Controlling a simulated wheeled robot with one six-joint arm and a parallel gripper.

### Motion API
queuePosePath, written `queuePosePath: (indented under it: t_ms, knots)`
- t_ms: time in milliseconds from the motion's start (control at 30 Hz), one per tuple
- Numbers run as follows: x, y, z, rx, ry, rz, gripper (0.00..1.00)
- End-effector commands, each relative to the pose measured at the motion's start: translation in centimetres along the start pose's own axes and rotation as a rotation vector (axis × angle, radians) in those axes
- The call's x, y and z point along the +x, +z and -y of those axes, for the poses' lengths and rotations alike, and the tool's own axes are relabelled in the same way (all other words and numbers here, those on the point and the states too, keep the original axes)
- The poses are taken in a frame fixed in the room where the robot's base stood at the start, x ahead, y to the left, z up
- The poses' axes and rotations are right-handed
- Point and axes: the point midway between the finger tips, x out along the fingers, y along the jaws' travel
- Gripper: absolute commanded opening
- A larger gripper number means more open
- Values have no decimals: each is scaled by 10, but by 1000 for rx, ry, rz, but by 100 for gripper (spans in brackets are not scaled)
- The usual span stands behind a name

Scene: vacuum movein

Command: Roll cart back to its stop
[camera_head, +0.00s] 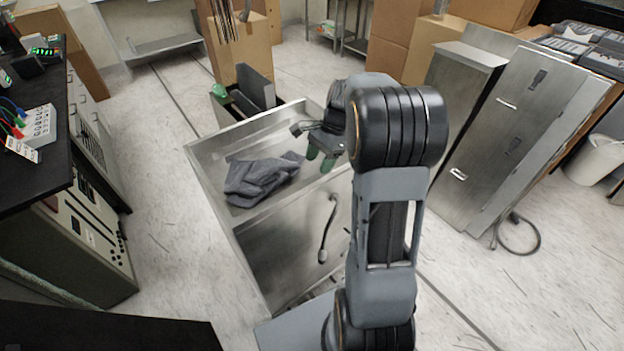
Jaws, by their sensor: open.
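A bare-metal cart (280,245) with a raised rim stands in the middle of the view, in front of my body. A crumpled grey cloth (258,180) lies in its upper tray part, and a short dark cable with a pale end lies on its nearer panel. My gripper (320,159) is over the right side of the cart, near the cloth's right end. Its green-tipped fingers are apart with nothing seen between them. I cannot tell whether they touch the cart. My arm hides the cart's right edge. I cannot pick out the stop.
Dark bench with instruments (40,150) stands at left. Tall metal panels (520,130) lean at right, with a looped black cable (520,238) on the floor. Cardboard boxes (238,50) and a dark upright box are behind the cart. Thin straight lines run along the floor. Floor left of the cart is clear.

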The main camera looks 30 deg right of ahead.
Motion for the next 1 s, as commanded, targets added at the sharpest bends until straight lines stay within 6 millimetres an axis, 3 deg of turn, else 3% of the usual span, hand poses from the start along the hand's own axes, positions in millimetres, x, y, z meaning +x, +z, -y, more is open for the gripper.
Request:
queuePosePath:
  t_ms: [200, 400, 867, 1000]
  knots:
    - [38, 0, -1, 0, 3, 1, 55]
    - [58, 0, 0, -1, 1, 0, 55]
    - [66, 0, 0, -1, 0, -1, 55]
    - [66, 0, 0, -1, 0, -1, 43]
